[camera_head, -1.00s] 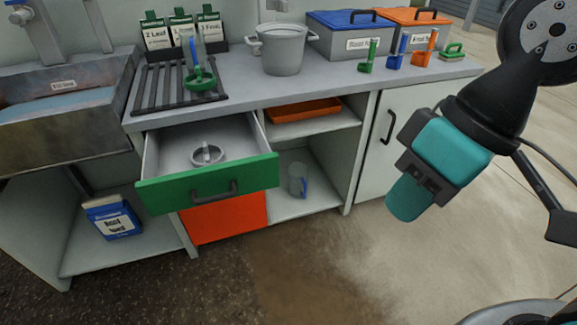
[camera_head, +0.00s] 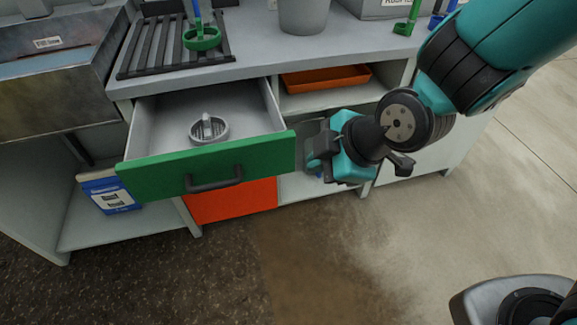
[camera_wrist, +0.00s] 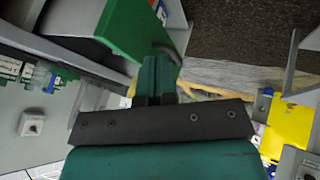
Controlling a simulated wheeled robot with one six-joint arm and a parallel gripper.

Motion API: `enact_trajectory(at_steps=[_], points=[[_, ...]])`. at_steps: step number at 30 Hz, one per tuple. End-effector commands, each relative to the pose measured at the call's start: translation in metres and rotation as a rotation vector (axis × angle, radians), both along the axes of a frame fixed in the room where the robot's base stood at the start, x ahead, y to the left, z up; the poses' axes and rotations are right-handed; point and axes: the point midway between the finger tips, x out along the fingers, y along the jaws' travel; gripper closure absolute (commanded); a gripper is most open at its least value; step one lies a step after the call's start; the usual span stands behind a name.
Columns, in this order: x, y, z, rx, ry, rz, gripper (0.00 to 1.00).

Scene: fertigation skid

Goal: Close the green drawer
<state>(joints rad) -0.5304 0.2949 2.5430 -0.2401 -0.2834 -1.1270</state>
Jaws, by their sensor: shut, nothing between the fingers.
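The green drawer (camera_head: 160,177) stands pulled out below the counter, with a dark handle (camera_head: 214,180) on its green front. A small round grey strainer-like item (camera_head: 208,130) lies inside it. My gripper (camera_head: 314,163) is shut and empty, just right of the drawer front's right end. In the wrist view the shut fingers (camera_wrist: 156,75) overlap the green front (camera_wrist: 125,27) near the dark handle (camera_wrist: 167,50). I cannot tell whether they touch it.
An orange drawer front (camera_head: 232,201) is below the green one, flush with the cabinet. An orange tray (camera_head: 326,77) lies on the shelf to the right. A blue and white box (camera_head: 108,194) stands on the lower left shelf. The floor in front is clear.

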Motion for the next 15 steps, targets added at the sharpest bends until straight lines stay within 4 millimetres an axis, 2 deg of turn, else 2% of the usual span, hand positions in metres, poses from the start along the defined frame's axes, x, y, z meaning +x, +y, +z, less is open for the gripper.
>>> enact_trajectory(at_steps=[8,15], points=[[0.014,0.017,-0.034,-0.011,-0.031,0.029,1.0],[0.034,0.042,-0.075,-0.011,-0.031,0.028,1.0]])
